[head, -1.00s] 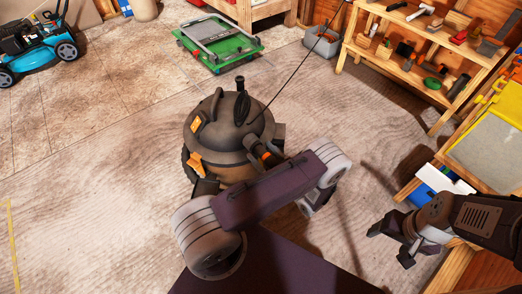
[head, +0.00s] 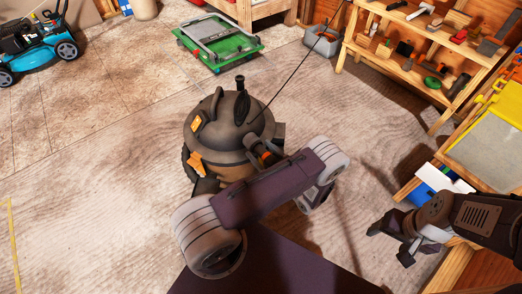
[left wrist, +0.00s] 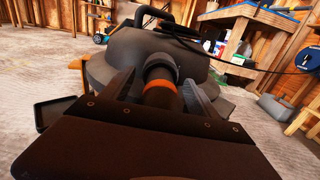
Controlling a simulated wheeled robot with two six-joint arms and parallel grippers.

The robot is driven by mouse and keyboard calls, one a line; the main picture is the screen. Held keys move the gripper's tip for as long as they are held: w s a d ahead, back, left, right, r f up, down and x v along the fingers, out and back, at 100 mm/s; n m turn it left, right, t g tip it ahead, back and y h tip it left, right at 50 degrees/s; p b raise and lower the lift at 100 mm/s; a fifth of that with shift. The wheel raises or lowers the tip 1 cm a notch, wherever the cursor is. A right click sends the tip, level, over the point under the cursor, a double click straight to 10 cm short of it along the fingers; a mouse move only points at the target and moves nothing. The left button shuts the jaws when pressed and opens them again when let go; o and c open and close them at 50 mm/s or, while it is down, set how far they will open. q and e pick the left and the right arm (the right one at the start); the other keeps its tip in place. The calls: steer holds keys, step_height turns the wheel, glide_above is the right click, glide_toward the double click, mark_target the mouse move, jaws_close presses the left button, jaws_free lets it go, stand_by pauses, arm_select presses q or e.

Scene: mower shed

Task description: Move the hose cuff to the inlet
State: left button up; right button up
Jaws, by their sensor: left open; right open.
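The hose cuff (left wrist: 160,88), a dark tube with an orange ring, points at the side of the dark grey shop vacuum (left wrist: 125,48). My left gripper (left wrist: 162,96) is open, with one finger on each side of the cuff. The inlet is hidden behind the cuff, and I cannot tell how far in the cuff sits. In the head view the cuff (head: 259,150) shows at the right side of the vacuum (head: 217,135), partly behind my left arm, which hides most of the left gripper. My right gripper (head: 390,243) is open and empty at the right.
A thin black cable rises from the vacuum. Wooden shelves (head: 410,62) with tools and a workbench stand at the right. A green wheeled cart (head: 222,54) and a grey bin (head: 322,40) are at the back, a blue mower (head: 40,45) at the far left. Floor left of the vacuum is clear.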

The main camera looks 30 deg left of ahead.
stand_by(0.4)
arm_select(q)
jaws_close()
steer(key=shift+v, duration=3)
steer(key=shift+w+d+r, duration=0.1)
steer(key=shift+d, duration=0.1)
step_height(320, 180, up, 43)
steer(key=m+t+h+p, duration=0.2)
steer(key=m+t+p, duration=0.15)
steer(key=p, duration=3.55)
glide_above(269, 158)
steer(key=v, duration=0.6)
steer(key=shift+w+a+t, duration=0.1)
steer(key=shift+w+t, duration=0.1)
steer(key=shift+t, duration=0.15)
